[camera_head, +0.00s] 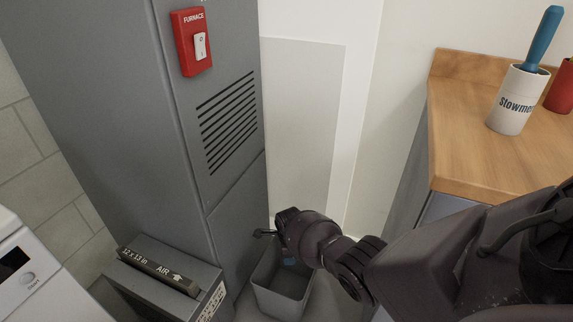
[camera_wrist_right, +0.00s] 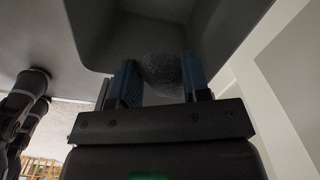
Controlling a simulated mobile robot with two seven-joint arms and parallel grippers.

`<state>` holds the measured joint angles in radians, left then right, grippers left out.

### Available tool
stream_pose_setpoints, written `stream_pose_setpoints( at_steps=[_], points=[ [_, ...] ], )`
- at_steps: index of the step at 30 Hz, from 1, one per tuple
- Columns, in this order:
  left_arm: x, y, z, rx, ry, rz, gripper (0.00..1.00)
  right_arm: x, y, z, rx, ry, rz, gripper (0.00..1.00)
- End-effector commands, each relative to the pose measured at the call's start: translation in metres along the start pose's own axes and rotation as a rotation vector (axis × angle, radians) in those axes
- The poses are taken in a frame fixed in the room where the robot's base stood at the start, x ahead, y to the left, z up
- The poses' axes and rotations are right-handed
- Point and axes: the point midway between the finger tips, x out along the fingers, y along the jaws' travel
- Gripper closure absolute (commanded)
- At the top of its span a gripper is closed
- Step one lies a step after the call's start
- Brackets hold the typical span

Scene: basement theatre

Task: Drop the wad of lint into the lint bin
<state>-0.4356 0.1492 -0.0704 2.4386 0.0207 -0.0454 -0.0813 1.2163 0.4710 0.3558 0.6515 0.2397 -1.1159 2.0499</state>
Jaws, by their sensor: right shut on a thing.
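The wad of lint (camera_wrist_right: 162,72) is a grey, fuzzy lump between the two blue-padded fingers of my right gripper (camera_wrist_right: 160,82) in the wrist view. The gripper is shut on it. The lint bin (camera_head: 279,299) is a grey, open-topped square box on the floor in the head view. My right gripper (camera_head: 287,260) points down at the bin's opening there, and the arm hides part of the rim. The bin's inner wall (camera_wrist_right: 110,38) shows behind the lint in the wrist view. The lint is not clearly visible in the head view. My left gripper is out of view.
A grey furnace cabinet (camera_head: 110,100) with a red switch plate (camera_head: 192,42) stands behind and left of the bin. An air filter (camera_head: 158,270) sits at its base. A wooden counter (camera_head: 470,150) with a lint roller in a white holder (camera_head: 512,105) is at right.

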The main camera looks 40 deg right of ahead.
Motion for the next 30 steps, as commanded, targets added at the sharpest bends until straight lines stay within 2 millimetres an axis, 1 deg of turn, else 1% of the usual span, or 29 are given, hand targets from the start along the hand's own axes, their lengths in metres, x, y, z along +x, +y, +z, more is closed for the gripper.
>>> stream_pose_setpoints(
  at_steps=[1, 2, 6, 7, 8, 15, 19, 21, 23, 30],
  points=[
    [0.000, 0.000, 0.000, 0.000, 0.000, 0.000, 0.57, -0.001, 0.000, 0.000, 0.000, 0.000, 0.000, 0.79],
    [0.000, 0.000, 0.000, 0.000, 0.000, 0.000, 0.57, 0.000, 0.000, 0.000, 0.000, 0.000, 0.000, 0.55],
    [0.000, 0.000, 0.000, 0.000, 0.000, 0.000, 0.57, 0.000, 0.000, 0.000, 0.000, 0.000, 0.000, 0.34],
    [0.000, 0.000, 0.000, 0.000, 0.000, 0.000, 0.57, 0.000, 0.000, 0.000, 0.000, 0.000, 0.000, 0.29],
    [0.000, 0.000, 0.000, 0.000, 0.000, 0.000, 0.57, 0.000, 0.000, 0.000, 0.000, 0.000, 0.000, 0.27],
    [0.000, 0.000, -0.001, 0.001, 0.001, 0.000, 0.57, 0.000, 0.000, 0.000, 0.000, 0.000, 0.001, 0.27],
    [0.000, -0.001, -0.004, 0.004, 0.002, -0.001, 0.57, -0.006, -0.001, 0.001, 0.000, -0.002, -0.001, 0.27],
    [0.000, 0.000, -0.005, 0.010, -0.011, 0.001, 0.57, -0.015, -0.002, 0.002, 0.000, -0.004, -0.003, 0.27],
    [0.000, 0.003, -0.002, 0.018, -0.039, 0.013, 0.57, -0.024, -0.002, 0.003, 0.000, -0.006, -0.005, 0.27],
    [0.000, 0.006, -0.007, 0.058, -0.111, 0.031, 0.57, -0.068, -0.005, 0.005, 0.000, -0.011, -0.011, 0.27]
  ],
)
